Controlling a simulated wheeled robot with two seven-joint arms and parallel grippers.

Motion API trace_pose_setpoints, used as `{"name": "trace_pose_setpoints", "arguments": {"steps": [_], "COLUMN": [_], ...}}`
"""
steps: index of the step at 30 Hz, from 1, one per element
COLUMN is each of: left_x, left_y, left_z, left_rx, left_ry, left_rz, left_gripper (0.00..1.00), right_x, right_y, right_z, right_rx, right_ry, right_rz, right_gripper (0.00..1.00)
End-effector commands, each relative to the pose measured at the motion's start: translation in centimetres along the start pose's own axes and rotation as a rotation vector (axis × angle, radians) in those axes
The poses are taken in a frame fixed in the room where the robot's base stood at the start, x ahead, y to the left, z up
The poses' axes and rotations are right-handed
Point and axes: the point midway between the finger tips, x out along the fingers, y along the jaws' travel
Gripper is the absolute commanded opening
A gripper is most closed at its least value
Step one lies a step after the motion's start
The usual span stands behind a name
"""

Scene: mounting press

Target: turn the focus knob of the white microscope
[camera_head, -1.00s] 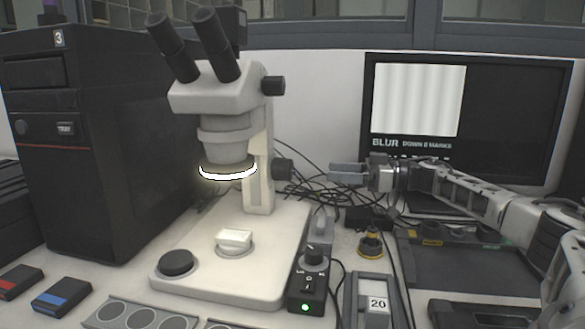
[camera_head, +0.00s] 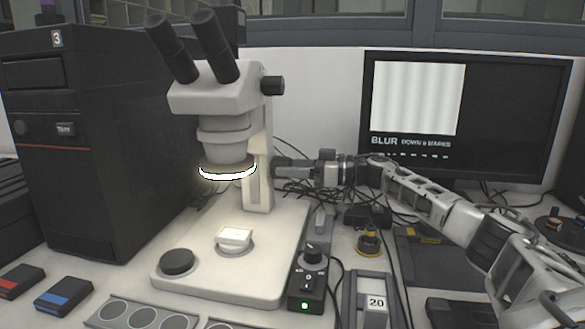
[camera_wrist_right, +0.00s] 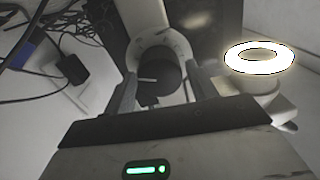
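The white microscope (camera_head: 258,135) stands on its pale base with its ring light lit. Its dark focus knob (camera_wrist_right: 160,80) is on the right side of the column; in the head view my gripper largely covers it. My right gripper (camera_head: 290,168) reaches in from the right at the knob. In the right wrist view, the two fingers of my right gripper (camera_wrist_right: 163,80) stand on either side of the knob, with narrow gaps visible, so it looks open around the knob and not clamped. My left gripper is not in view.
A monitor (camera_head: 500,130) at the back right shows a striped blurred picture and the word BLUR. A black control box (camera_head: 308,285) with a dial stands right of the microscope base. Cables lie behind. A black tower (camera_head: 110,150) stands at the left.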

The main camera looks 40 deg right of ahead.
Motion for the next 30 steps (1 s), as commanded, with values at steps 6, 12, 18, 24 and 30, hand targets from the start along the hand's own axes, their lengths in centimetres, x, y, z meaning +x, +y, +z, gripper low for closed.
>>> {"name": "trace_pose_setpoints", "arguments": {"steps": [6, 12, 18, 24, 30], "left_x": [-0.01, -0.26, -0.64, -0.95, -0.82], "left_y": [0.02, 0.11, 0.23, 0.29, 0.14], "left_z": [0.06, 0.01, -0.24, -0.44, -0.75], "left_rx": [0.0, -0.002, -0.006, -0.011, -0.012], "left_ry": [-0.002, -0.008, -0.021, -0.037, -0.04], "left_rz": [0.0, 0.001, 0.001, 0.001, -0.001], "left_gripper": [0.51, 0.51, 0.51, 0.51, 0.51], "right_x": [-0.04, -0.05, -0.06, -0.08, -0.06], "right_y": [0.0, -0.02, -0.07, -0.1, -0.16], "right_z": [0.0, -0.12, -0.21, -0.22, -0.13], "right_rx": [0.0, -0.023, -0.112, -0.259, -0.407], "right_ry": [0.0, 0.0, -0.004, -0.008, -0.01], "right_rz": [0.0, 0.0, 0.0, 0.0, -0.001], "right_gripper": [0.23, 0.23, 0.23, 0.23, 0.23]}}
